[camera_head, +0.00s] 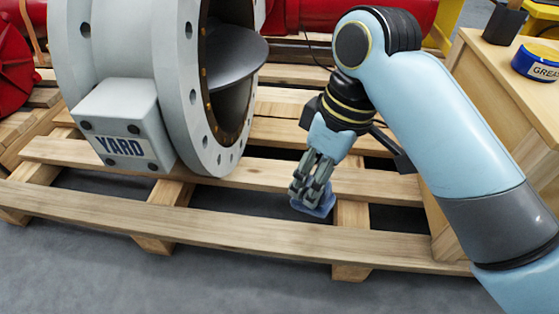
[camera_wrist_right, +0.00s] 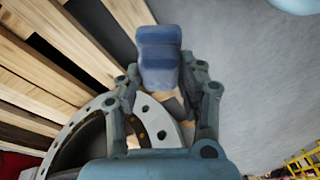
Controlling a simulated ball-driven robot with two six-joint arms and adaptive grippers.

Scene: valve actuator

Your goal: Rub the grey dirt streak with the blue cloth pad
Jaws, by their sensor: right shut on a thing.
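My right gripper (camera_head: 309,190) is shut on the blue cloth pad (camera_head: 317,206) and points downward in the head view. The pad appears above the pallet slats, to the right of the valve flange and apart from it. In the right wrist view the pad (camera_wrist_right: 158,48) sits between the fingers of the gripper (camera_wrist_right: 160,75). The large grey-white valve body (camera_head: 110,55) has a block marked YARD and a bolted flange. I cannot make out a grey dirt streak in either view. My left gripper is not in view.
The valve rests on a wooden pallet (camera_head: 230,232) with open gaps between slats. A wooden bench (camera_head: 500,110) at the right bears a blue grease tin (camera_head: 537,62) and a dark cup (camera_head: 505,22). Red parts (camera_head: 12,65) lie at the left. The grey floor (camera_head: 120,285) in front is clear.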

